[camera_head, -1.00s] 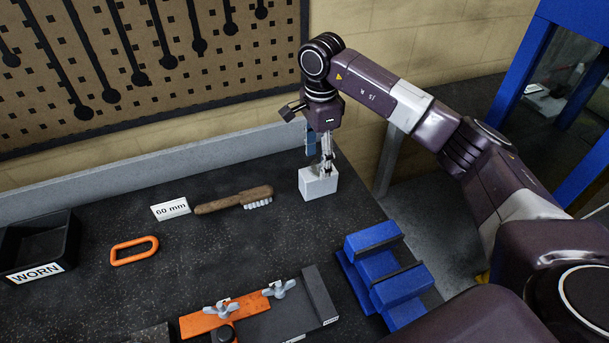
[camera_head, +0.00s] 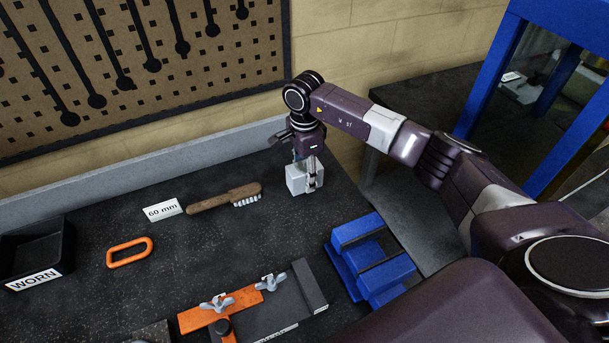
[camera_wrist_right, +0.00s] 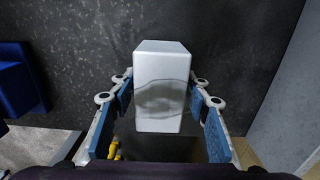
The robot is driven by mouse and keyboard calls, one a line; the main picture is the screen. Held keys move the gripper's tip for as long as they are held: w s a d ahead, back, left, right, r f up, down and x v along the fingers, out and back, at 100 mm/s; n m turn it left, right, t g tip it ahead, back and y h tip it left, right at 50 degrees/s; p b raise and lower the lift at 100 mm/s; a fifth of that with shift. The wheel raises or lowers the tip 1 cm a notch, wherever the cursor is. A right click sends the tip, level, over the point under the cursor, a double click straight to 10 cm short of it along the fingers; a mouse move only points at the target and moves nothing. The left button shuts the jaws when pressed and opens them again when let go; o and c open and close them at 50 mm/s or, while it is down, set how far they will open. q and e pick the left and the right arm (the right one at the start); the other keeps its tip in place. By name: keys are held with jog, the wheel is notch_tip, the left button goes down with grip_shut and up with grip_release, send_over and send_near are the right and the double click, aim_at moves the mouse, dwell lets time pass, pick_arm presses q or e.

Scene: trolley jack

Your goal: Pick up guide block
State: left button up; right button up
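The guide block, a pale grey block (camera_head: 294,181), stands at the far right of the dark bench. My right gripper (camera_head: 310,180) points down at it, and one finger shows in front of the block's right part. In the right wrist view the block (camera_wrist_right: 161,85) lies between the two blue-padded fingers of my right gripper (camera_wrist_right: 160,98). A narrow gap seems to show on each side, so the gripper is open around it. The far finger is mostly hidden in the head view. My left gripper is not in view.
A wire brush (camera_head: 224,198), a "60 mm" card (camera_head: 163,210) and an orange ring (camera_head: 130,252) lie left of the block. A blue stepped block (camera_head: 371,262) and an orange-and-black fixture (camera_head: 262,307) are nearer. A black "WORN" bin (camera_head: 36,254) stands left.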

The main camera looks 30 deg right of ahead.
grip_shut()
jog(key=shift+w+r, duration=0.1)
jog(key=shift+w, duration=0.05)
jog(key=shift+r, duration=0.15)
